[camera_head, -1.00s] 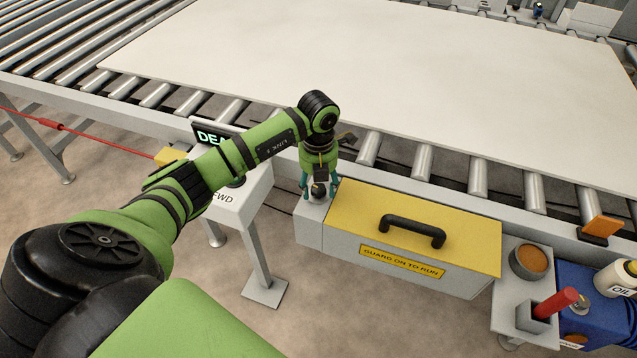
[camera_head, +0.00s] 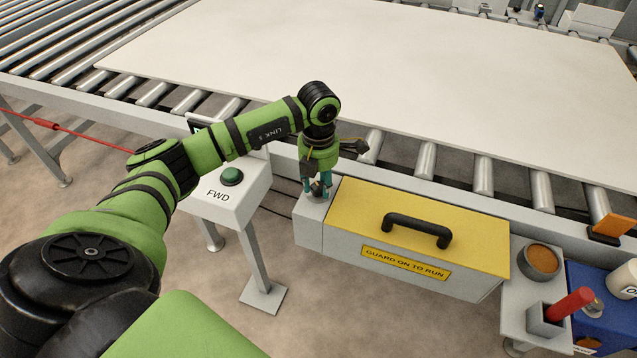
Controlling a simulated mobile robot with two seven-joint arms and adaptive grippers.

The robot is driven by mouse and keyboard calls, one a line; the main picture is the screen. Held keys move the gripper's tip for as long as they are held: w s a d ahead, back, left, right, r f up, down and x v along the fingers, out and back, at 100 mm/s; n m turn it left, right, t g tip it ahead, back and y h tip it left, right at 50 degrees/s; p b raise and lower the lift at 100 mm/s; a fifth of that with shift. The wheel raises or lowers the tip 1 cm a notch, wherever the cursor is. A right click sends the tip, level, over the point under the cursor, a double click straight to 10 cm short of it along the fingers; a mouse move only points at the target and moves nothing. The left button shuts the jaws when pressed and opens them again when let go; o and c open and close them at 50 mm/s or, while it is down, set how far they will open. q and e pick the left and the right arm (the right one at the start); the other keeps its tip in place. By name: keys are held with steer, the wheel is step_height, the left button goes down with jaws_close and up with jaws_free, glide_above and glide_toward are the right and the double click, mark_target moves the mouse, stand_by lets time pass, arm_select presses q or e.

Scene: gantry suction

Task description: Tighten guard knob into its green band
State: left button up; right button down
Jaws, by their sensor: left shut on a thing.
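The guard knob (camera_head: 317,190) is a small dark knob on the grey block at the left end of the yellow-topped guard (camera_head: 350,205). My left gripper (camera_head: 318,187) points down over it and is shut on it, with teal fingers on either side. The fingers hide most of the knob, and I cannot make out a green band or any pointer. My right gripper is not in view.
The guard has a black handle (camera_head: 417,230). A control post with a green FWD button (camera_head: 232,177) stands to the left. A roller conveyor with a large white board (camera_head: 380,65) runs behind. At right are a bowl (camera_head: 540,261) and a red-handled tool (camera_head: 569,303).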

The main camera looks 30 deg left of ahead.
arm_select(q)
steer(key=o, duration=1.1)
steer(key=shift+o, duration=0.2)
step_height(320, 180, up, 12)
steer(key=b, duration=0.3)
glide_above(319, 186)
step_height(319, 186, down, 6)
steer(key=shift+r, duration=0.2)
steer(key=shift+f+p, duration=0.2)
steer(key=shift+p, duration=0.2)
steer(key=shift+f+p, duration=0.45)
steer(key=shift+f, duration=2.6)
